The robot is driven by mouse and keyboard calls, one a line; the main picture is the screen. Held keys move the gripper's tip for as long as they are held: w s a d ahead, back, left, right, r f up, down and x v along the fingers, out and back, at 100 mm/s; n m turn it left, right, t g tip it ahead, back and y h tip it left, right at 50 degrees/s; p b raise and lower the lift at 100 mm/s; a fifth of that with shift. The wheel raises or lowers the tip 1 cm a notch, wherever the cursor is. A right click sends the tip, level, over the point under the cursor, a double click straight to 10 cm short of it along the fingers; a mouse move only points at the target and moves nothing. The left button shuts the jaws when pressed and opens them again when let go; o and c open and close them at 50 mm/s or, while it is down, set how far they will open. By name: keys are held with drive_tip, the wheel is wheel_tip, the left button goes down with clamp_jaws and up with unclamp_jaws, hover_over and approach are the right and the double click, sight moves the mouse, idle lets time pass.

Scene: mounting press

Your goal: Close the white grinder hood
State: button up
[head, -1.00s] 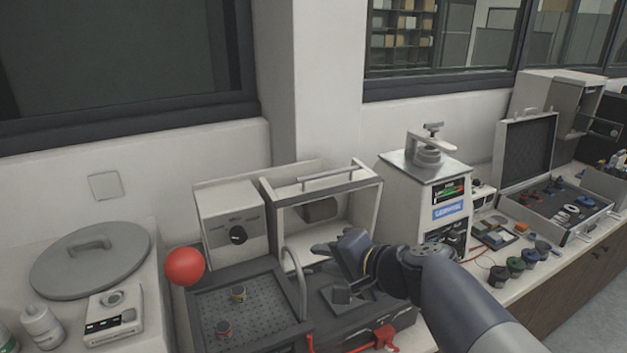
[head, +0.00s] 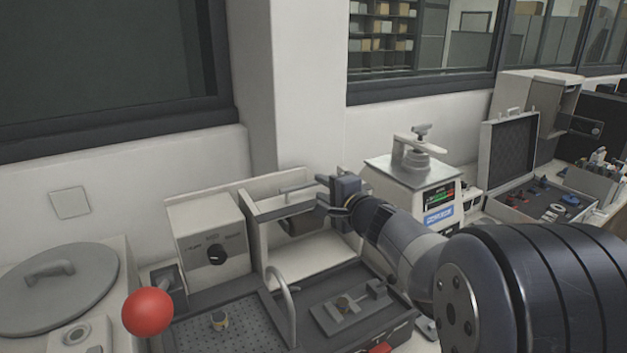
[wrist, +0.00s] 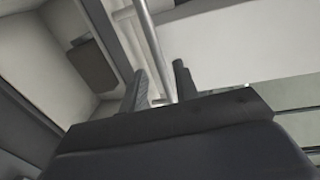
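The white grinder hood (head: 257,232) stands raised at the back of the grinder, with its open front toward me and a dark block (head: 300,223) inside. A pale handle bar runs along its top edge (head: 284,188). My gripper (head: 321,194) is at the right end of the hood's top, fingers pointing left. In the wrist view, the handle bar (wrist: 151,48) runs down between the two fingers of my gripper (wrist: 159,85). The fingers are apart, with gaps visible beside the bar. My wrist and arm hide the hood's right side.
A grinder control box (head: 213,243) with a black knob is left of the hood. A curved pipe (head: 285,300) rises in front. A red ball (head: 147,311) is at front left. The mounting press (head: 408,172) stands close right of my gripper.

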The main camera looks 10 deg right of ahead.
sight(315, 184)
drive_tip(key=shift+p+x, duration=0.5)
drive_tip(key=shift+x, duration=1.85)
drive_tip(key=shift+c, duration=0.2)
clamp_jaws()
